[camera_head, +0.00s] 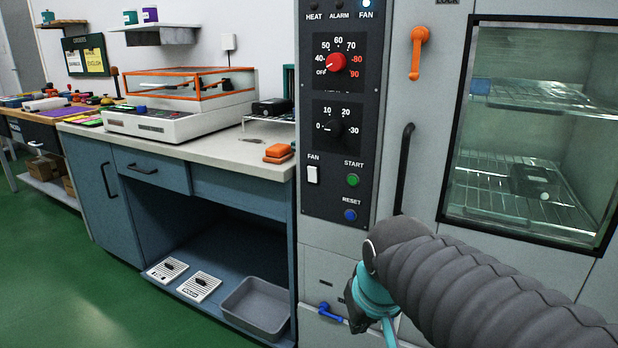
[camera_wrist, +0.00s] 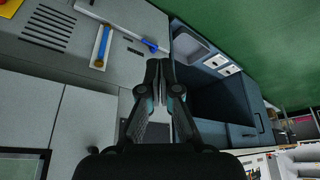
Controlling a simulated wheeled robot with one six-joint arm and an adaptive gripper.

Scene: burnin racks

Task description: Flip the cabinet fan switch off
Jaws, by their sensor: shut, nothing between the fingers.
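The white fan switch (camera_head: 313,174) sits on the dark control panel (camera_head: 325,202) of the cabinet, under the label FAN and left of the green START button (camera_head: 353,180). I cannot tell which way its rocker is tipped. The FAN lamp (camera_head: 366,3) at the panel's top glows pale blue. My gripper (camera_head: 357,322) is below the panel and lower right of the switch, apart from it, partly hidden by my arm. In the wrist view my gripper (camera_wrist: 166,65) is shut and empty, and I cannot make out the switch there.
A blue RESET button (camera_head: 350,215), red dial (camera_head: 336,62) and black dial (camera_head: 335,127) share the panel. A black door handle (camera_head: 403,168) stands right of it. A blue lever (camera_head: 330,312) is below. A workbench (camera_head: 220,157) with a grey tray (camera_head: 256,306) beneath adjoins left.

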